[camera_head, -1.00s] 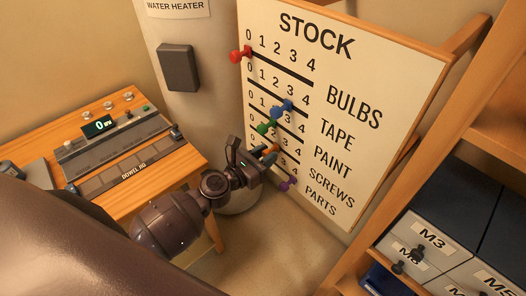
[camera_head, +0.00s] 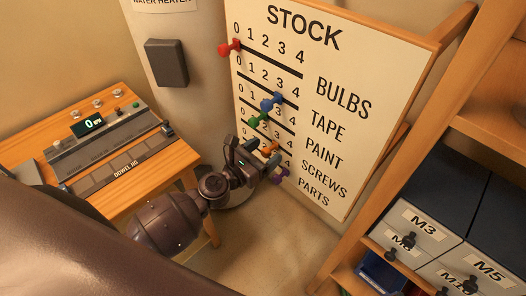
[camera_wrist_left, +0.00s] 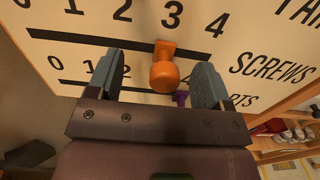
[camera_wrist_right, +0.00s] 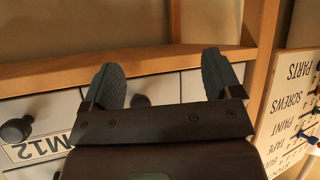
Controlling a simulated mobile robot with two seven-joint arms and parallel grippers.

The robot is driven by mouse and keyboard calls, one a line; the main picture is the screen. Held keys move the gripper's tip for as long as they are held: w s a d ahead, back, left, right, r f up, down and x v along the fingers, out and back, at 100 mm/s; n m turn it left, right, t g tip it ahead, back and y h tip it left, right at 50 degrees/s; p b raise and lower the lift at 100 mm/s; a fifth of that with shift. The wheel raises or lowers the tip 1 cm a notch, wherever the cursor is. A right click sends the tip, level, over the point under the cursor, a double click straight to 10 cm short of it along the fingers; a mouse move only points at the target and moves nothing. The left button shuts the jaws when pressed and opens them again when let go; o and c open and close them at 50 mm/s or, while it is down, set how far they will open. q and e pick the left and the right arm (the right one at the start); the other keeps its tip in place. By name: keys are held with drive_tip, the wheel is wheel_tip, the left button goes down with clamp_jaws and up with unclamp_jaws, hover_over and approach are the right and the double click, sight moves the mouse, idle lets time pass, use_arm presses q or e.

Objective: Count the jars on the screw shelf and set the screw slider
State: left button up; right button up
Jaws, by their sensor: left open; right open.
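The orange screws slider (camera_wrist_left: 164,72) sits on its slot just below the number 3 in the left wrist view. It also shows in the head view (camera_head: 269,147), partly hidden by my gripper. My left gripper (camera_head: 250,156) is open at the stock board (camera_head: 395,75), its fingers on either side of the orange knob with gaps at both sides. My right gripper (camera_wrist_right: 160,72) is open and empty in front of drawers below a wooden shelf edge. No jars can be made out for certain; small pale objects (camera_wrist_left: 290,134) at the left wrist view's right edge are unclear.
The board also carries red (camera_head: 229,47), blue (camera_head: 272,101), green (camera_head: 257,119) and purple (camera_head: 279,177) sliders. The purple one is close below my left gripper. A wooden rack with labelled drawers (camera_head: 425,222) stands right. A bench (camera_head: 90,130) with a device stands left.

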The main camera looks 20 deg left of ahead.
use_arm(q)
drive_tip(key=o, duration=0.4)
drive_tip(key=shift+o, duration=0.2)
drive_tip(key=shift+s+a, duration=0.1)
drive_tip(key=shift+s, duration=0.15)
use_arm(e)
drive_tip(key=shift+w+a+r, duration=0.15)
drive_tip(key=shift+w+r, duration=0.35)
use_arm(q)
drive_tip(key=b+v, duration=0.2)
drive_tip(key=v, duration=0.7)
use_arm(e)
drive_tip(key=shift+s+f+t, duration=0.1)
drive_tip(key=shift+f+t, duration=0.2)
use_arm(q)
drive_tip(key=shift+s, duration=0.1)
